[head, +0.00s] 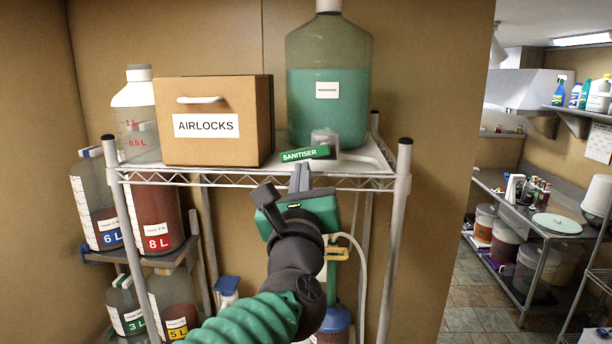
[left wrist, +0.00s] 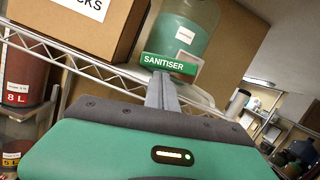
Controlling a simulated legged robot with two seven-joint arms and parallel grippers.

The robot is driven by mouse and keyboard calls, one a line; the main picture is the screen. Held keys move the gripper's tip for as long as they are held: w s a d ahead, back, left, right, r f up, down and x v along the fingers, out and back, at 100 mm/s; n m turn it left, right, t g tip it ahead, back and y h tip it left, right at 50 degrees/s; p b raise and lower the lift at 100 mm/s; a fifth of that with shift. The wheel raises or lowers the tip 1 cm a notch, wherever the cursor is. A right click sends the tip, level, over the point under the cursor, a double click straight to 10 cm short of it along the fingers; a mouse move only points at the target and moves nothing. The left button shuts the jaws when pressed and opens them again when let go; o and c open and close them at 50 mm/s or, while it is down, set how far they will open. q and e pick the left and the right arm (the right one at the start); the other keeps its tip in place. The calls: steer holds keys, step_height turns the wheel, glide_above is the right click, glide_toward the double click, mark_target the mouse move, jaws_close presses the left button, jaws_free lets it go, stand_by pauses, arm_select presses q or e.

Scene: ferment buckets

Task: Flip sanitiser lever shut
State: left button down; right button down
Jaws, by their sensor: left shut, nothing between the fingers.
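The sanitiser lever (head: 305,154) is a green bar with white lettering at the shelf's front edge. It lies nearly level, its right end slightly higher, in front of a small grey block (head: 326,140) below the sanitiser jug (head: 330,112). The lever also shows in the left wrist view (left wrist: 169,64), straight ahead of the fingers. My left gripper (head: 301,170) is shut and empty, its tips just below the lever. The tips (left wrist: 161,78) overlap the lever's lower edge in the left wrist view; I cannot tell whether they touch. My right gripper is not in view.
A cardboard AIRLOCKS box (head: 218,146) stands left of the jug on the wire shelf (head: 150,176). A shelf post (head: 402,190) stands to the right. Marked buckets, such as the red 8 L one (head: 155,210), stand lower left. A pale hose hangs below the shelf.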

arm_select(q)
steer(key=shift+w+a+f, duration=0.1)
steer(key=shift+w+a, duration=0.05)
steer(key=shift+a, duration=0.1)
steer(key=shift+a+r+m+h+b, duration=0.15)
steer(key=shift+r+m+b, duration=0.3)
steer(key=shift+r+b, duration=0.15)
steer(key=shift+a+r+m+h+b, duration=0.1)
steer(key=shift+r+m+h+b, duration=0.05)
steer(key=shift+r+m+b, duration=0.35)
steer(key=shift+f, duration=0.1)
